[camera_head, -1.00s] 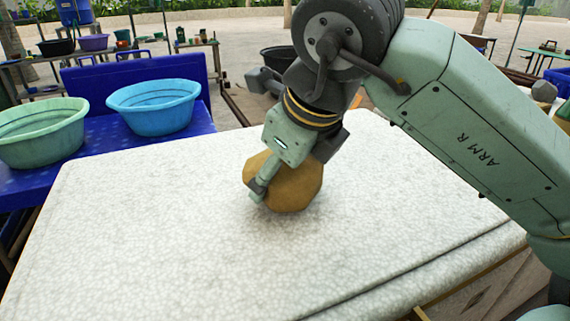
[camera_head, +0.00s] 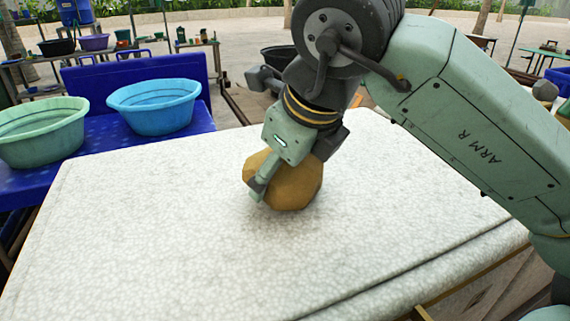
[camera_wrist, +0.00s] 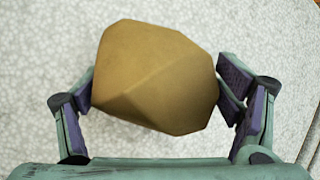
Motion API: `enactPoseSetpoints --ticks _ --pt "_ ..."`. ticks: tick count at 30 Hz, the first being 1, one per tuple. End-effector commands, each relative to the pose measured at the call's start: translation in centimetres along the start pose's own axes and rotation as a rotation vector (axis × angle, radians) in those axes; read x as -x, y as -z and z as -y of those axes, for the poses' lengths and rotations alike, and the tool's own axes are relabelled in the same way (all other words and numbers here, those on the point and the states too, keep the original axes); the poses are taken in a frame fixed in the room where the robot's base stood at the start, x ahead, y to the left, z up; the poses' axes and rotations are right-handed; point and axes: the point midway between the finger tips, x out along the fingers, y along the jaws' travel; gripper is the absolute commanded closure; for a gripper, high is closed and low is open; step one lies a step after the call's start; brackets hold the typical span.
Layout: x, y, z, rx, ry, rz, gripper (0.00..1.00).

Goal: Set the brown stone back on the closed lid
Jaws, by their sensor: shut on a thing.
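The brown stone (camera_head: 292,186) is a faceted, ochre-brown lump at the middle of the white speckled lid (camera_head: 150,230). The lid is closed and flat. My gripper (camera_head: 262,188) reaches down from the upper right and is shut on the stone. In the wrist view the stone (camera_wrist: 155,78) sits between the two purple-padded fingers (camera_wrist: 160,95), with the lid (camera_wrist: 50,50) below it. The stone is at or just above the lid; I cannot tell whether it touches. The far finger is mostly hidden behind the stone in the head view.
A green basin (camera_head: 40,132) and a blue basin (camera_head: 153,105) stand on a blue table (camera_head: 95,140) beyond the lid's left edge. The lid's front edge (camera_head: 425,265) has a raised step. The lid around the stone is clear.

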Motion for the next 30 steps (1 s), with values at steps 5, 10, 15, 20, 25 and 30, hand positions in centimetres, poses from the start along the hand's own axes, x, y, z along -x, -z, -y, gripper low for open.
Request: enactPoseSetpoints --ticks 5,10,15,20,25,30 --pt "-0.17 0.05 -0.03 -0.001 0.002 0.004 0.77" --pt "-0.42 0.19 -0.10 -0.001 0.002 0.004 0.77" --pt "-0.67 0.32 -0.17 -0.001 0.002 0.004 0.77" --pt "-0.71 0.34 -0.19 -0.001 0.002 0.004 0.12" --pt "-0.76 0.38 -0.21 0.000 0.001 0.002 0.00" --pt "-0.79 0.41 -0.23 0.000 0.001 0.001 0.00"
